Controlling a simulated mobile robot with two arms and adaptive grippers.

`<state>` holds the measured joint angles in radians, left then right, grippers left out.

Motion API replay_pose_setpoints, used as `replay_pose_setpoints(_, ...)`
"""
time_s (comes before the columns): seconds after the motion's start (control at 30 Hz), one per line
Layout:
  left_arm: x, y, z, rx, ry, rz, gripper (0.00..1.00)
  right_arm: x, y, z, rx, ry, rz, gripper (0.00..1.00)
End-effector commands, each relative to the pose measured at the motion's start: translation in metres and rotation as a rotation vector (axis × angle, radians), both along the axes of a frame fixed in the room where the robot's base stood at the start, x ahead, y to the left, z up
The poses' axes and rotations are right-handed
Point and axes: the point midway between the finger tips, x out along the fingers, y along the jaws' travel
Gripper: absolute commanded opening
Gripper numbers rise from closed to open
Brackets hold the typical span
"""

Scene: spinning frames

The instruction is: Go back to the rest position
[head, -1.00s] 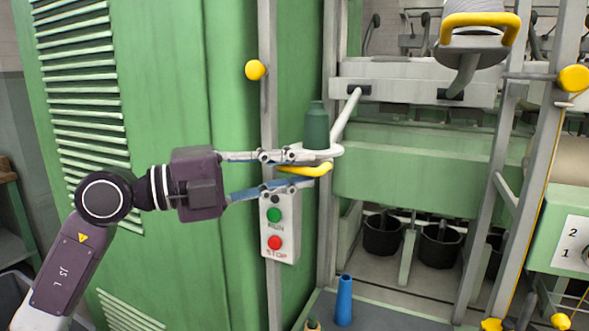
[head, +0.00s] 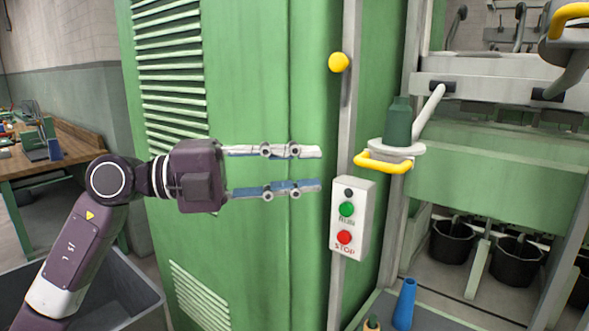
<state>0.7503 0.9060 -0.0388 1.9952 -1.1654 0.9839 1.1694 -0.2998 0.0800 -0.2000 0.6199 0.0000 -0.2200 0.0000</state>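My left gripper (head: 320,169) is in the middle of the head view, pointing right. Its two fingers are apart and parallel, with nothing between them. It is in front of the green cabinet (head: 240,90), to the left of the yellow handle (head: 384,163) and apart from it. The handle is on a white round holder (head: 402,149) with a dark green bobbin (head: 397,125) standing upright on it. My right gripper is not in view.
A control box (head: 352,218) with RUN and STOP buttons is just right of my fingertips. A yellow knob (head: 339,62) is above it. A blue cone (head: 405,303) stands at the bottom. A grey bin (head: 135,270) and a wooden workbench (head: 75,150) are at the left.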

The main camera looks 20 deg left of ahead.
Motion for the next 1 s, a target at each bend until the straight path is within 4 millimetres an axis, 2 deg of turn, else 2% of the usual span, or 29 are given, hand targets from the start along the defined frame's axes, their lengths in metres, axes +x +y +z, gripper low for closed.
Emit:
replay_pose_setpoints(0.2,-0.005,0.009,0.000,0.000,-0.001,0.000,0.27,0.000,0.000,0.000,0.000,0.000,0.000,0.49)
replay_pose_setpoints(0.67,-0.005,0.005,0.000,-0.027,-0.004,-0.008,0.27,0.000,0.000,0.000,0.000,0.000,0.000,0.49)
replay_pose_setpoints(0.77,-0.005,-0.005,0.003,-0.127,-0.016,-0.031,0.27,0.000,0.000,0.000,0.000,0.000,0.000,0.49)
replay_pose_setpoints(0.87,-0.003,-0.012,0.009,-0.313,-0.027,-0.037,0.27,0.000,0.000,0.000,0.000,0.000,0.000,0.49)
replay_pose_setpoints(0.93,0.003,-0.008,0.012,-0.473,-0.021,-0.011,0.27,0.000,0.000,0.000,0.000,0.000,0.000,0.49)
replay_pose_setpoints(1.0,0.013,0.004,0.009,-0.632,0.002,0.047,0.27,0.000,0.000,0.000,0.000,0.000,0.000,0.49)
